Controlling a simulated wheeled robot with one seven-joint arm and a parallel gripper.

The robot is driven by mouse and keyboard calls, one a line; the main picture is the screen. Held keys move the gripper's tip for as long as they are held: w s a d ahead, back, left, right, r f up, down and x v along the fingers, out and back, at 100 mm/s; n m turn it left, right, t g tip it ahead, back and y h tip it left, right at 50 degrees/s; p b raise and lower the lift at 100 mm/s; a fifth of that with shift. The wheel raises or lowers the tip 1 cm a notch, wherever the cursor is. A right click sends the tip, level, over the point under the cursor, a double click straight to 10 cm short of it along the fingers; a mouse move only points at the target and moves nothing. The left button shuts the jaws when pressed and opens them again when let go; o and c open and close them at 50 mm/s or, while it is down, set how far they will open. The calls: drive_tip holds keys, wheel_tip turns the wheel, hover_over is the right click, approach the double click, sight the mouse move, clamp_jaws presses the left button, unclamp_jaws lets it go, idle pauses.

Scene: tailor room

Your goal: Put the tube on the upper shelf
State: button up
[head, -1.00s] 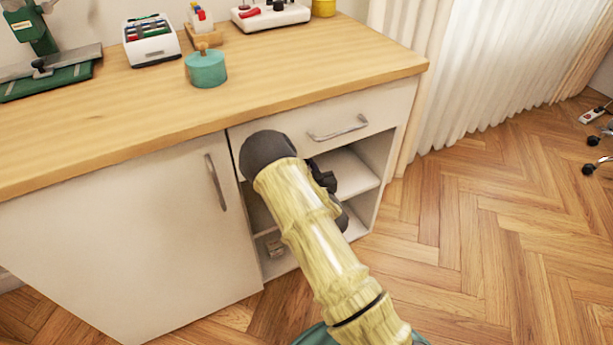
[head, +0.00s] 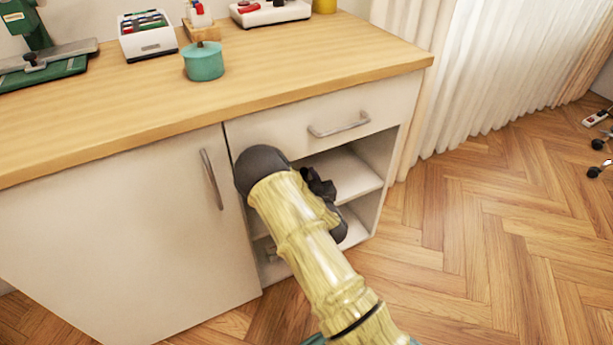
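The upper shelf (head: 352,176) is a white board in the open compartment under the drawer; its visible right part is bare. The lower shelf (head: 354,231) lies below it, mostly hidden by my arm. My gripper (head: 319,186) shows only as dark parts behind my arm, at the compartment opening near the upper shelf's front. Its fingertips and anything between them are hidden. I cannot make out a tube for certain. A small greyish thing (head: 271,254) shows low at the compartment's left, partly hidden by my arm; I cannot tell what it is.
A closed drawer (head: 325,115) with a metal handle is above the compartment. A closed cabinet door (head: 120,220) is on the left. The wooden worktop (head: 120,115) holds a teal pot (head: 204,62) and other items. Open floor (head: 480,250) lies to the right.

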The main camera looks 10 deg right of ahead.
drive_tip(key=shift+o, duration=1.1)
drive_tip(key=shift+r, duration=0.15)
drive_tip(key=shift+s+d, duration=0.15)
drive_tip(key=shift+s, duration=0.2)
drive_tip(key=s, duration=0.6)
drive_tip(key=s+d, duration=0.1)
drive_tip(key=s, duration=0.1)
drive_tip(key=shift+s+d+f, duration=0.1)
drive_tip(key=shift+s+f, duration=0.1)
drive_tip(key=shift+s, duration=0.2)
drive_tip(key=shift+s+d+r+b, duration=0.1)
drive_tip(key=shift+s+b, duration=0.45)
drive_tip(key=shift+s, duration=0.1)
drive_tip(key=shift+s+d+r+b, duration=0.1)
drive_tip(key=shift+s+b, duration=0.45)
drive_tip(key=shift+s, duration=0.05)
